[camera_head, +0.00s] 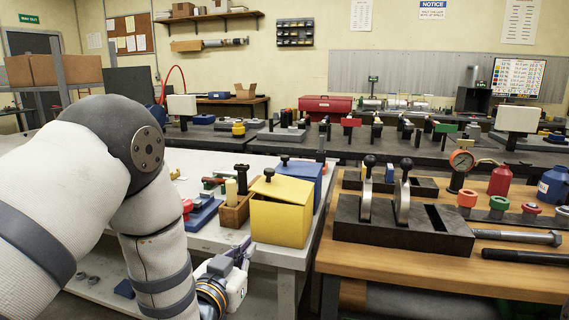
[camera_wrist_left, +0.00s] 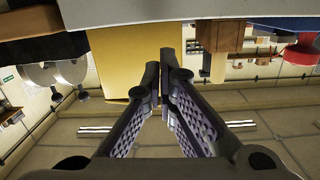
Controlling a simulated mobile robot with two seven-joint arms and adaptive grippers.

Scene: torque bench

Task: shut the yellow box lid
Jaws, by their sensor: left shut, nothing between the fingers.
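The yellow box (camera_head: 280,222) stands at the front right edge of the white table. Its yellow lid (camera_head: 287,188), with a black knob (camera_head: 269,173), lies over the top and looks slightly tilted. I cannot tell how wide any gap under it is. My left gripper (camera_head: 243,250) is low in front of the table, left of the box's lower front. In the left wrist view, its fingers (camera_wrist_left: 160,88) are together and empty, with the yellow box (camera_wrist_left: 118,55) behind them. I cannot tell whether they touch it. My right gripper is not in view.
A wooden block holder (camera_head: 236,212) stands just left of the box, and a blue box (camera_head: 302,170) is close behind it. A wooden bench (camera_head: 500,275) with a dark lever fixture (camera_head: 400,225) is to the right, across a narrow gap.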

